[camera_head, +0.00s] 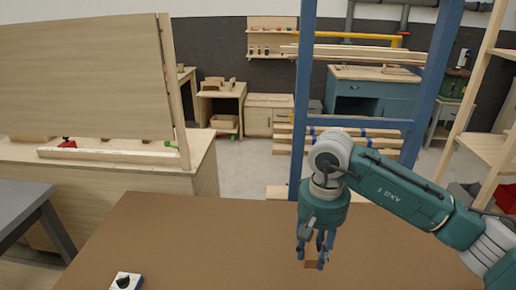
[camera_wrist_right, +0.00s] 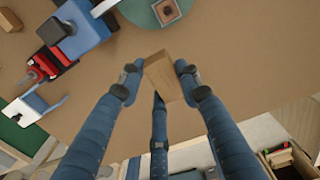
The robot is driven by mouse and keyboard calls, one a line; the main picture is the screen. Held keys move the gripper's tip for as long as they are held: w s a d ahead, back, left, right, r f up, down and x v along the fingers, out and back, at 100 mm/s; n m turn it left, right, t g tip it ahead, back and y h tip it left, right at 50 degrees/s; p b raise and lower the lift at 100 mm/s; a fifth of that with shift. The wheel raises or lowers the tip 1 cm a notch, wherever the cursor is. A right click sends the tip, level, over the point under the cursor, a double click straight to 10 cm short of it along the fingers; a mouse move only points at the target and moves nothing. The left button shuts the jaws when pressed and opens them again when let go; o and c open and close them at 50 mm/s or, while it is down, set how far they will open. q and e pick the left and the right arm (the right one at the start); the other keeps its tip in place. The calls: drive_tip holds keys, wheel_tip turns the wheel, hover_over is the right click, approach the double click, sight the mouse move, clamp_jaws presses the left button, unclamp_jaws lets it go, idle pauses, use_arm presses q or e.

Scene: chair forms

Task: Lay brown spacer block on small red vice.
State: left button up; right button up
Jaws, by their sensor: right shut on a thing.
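My right gripper (camera_head: 315,248) hangs over the brown tabletop, fingers pointing down. It is shut on the brown spacer block (camera_head: 312,264), which shows below the fingertips. In the right wrist view the brown spacer block (camera_wrist_right: 164,72) sits between the fingertips of the right gripper (camera_wrist_right: 160,82), slightly tilted. A red and black device (camera_wrist_right: 48,64) lies at the left of that view, apart from the block; I cannot tell for sure that it is the small red vice. No vice shows clearly on the tabletop in the head view. My left gripper is not in view.
The brown tabletop (camera_head: 200,240) is mostly bare in the head view. A white box with a black knob (camera_head: 124,281) is at its front left. A blue post (camera_head: 303,100) stands behind it. The wrist view shows a blue device (camera_wrist_right: 82,32) and a round teal plate (camera_wrist_right: 133,12).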

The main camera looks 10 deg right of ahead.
drive_tip(key=s+n, duration=0.2)
drive_tip(key=s, duration=1)
drive_tip(key=shift+s+d+r, duration=0.2)
drive_tip(key=shift+d+r, duration=0.1)
drive_tip(key=shift+r, duration=0.05)
